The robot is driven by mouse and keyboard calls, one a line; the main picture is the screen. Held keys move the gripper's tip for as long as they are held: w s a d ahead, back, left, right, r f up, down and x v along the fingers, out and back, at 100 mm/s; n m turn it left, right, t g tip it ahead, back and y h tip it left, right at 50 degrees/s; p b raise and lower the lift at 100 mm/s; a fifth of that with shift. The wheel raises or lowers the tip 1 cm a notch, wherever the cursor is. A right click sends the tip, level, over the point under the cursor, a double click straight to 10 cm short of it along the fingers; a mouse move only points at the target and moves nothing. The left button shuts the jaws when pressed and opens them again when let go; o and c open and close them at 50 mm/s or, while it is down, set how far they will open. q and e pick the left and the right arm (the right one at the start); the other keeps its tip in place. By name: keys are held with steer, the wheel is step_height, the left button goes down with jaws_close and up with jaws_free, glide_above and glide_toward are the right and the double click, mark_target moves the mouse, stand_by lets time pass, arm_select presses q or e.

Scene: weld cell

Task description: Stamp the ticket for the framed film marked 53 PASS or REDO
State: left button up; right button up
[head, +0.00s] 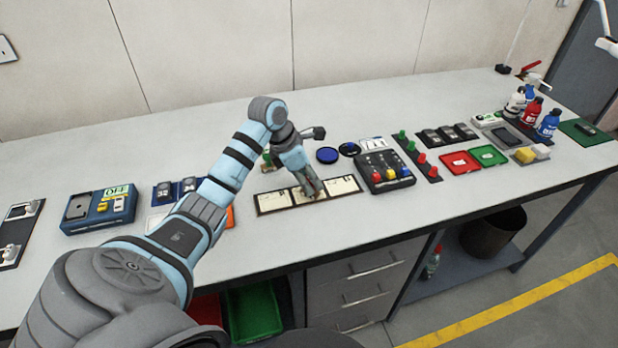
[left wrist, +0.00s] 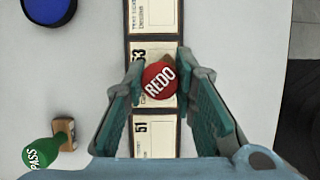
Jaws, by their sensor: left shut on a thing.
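My left gripper (head: 308,190) is over the middle of a dark-framed strip of cream tickets. In the left wrist view, my left gripper (left wrist: 165,88) is shut on the red-topped REDO stamp (left wrist: 159,82). The stamp is above the ticket marked 53 (left wrist: 142,52); I cannot tell whether it touches. Ticket 51 (left wrist: 150,140) lies beside it, and another ticket (left wrist: 150,15) is on the other side. The green-topped PASS stamp (left wrist: 38,151) is apart from the gripper, on the bench. A blue ink pad (left wrist: 48,8) is also there. My right gripper is out of view.
Blue framed pieces (head: 175,189) stand left of my arm, with marks too small to read. A dark box with coloured knobs (head: 385,173) is close right of the tickets. Red (head: 460,163) and green (head: 488,155) trays are farther right.

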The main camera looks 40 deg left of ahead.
arm_select(q)
step_height(320, 180, up, 7)
steer(key=p, duration=0.6)
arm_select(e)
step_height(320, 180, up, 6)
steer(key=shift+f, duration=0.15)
arm_select(q)
steer(key=shift+f, duration=0.1)
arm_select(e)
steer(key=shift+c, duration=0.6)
arm_select(q)
steer(key=shift+s, duration=0.1)
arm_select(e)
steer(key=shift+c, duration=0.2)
